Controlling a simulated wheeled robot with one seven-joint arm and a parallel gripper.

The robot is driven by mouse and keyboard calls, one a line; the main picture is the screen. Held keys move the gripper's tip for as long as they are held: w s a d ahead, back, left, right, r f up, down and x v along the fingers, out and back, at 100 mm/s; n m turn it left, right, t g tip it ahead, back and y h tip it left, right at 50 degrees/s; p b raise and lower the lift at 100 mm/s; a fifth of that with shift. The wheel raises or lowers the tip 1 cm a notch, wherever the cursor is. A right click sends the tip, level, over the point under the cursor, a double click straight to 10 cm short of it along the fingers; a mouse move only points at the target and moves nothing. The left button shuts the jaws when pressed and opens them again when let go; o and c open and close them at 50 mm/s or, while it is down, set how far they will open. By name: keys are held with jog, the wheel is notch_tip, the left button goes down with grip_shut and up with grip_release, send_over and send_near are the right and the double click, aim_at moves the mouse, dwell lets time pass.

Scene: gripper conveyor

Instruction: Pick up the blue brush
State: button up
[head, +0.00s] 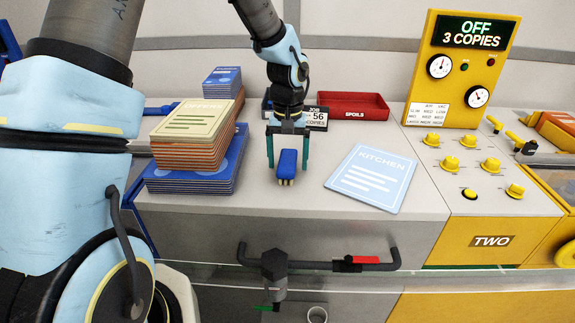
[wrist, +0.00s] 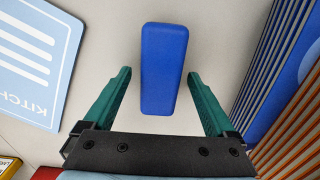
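In the wrist view the brush (wrist: 163,68) shows as a plain blue block lying lengthwise. My gripper (head: 288,164) points down over the counter with its green fingers on either side of the brush. In the wrist view my gripper (wrist: 160,82) is open, with a gap between each finger and the brush. The brush reaches out past the fingertips there.
A stack of booklets (head: 198,145) stands close to the left of my gripper. A light blue KITCHEN sheet (head: 371,179) lies to the right. A yellow control panel (head: 462,65) stands at right.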

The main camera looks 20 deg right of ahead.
aim_at(288, 158)
grip_shut()
dwell(0.5)
jog(key=shift+r, duration=0.15)
notch_tip(288, 158, up, 10)
jog(key=b, duration=0.2)
jog(key=shift+b, duration=0.3)
jog(key=c, duration=0.6)
grip_release()
jog(key=c, duration=0.6)
